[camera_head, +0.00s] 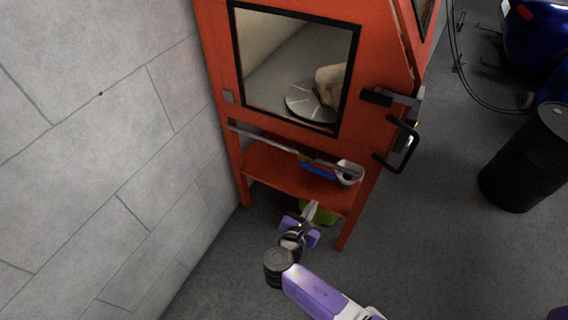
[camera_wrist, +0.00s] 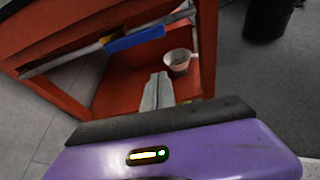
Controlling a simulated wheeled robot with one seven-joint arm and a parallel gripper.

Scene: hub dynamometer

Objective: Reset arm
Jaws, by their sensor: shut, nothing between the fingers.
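My gripper (camera_head: 311,210) is in front of the lower part of a red cabinet on legs (camera_head: 215,60). Its fingers are together with nothing between them. In the wrist view the closed fingers (camera_wrist: 157,92) point toward the cabinet's red lower shelf (camera_wrist: 125,75). My purple and grey arm comes in from the bottom of the head view.
A white cup (camera_head: 348,174) and a blue-handled tool (camera_head: 317,170) are at the lower shelf. A grey bar runs along the shelf's front. Something yellow-green (camera_head: 322,212) lies below. The cabinet has a window and black door handle (camera_head: 408,143). A dark barrel (camera_head: 525,165) stands right. A grey wall is left.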

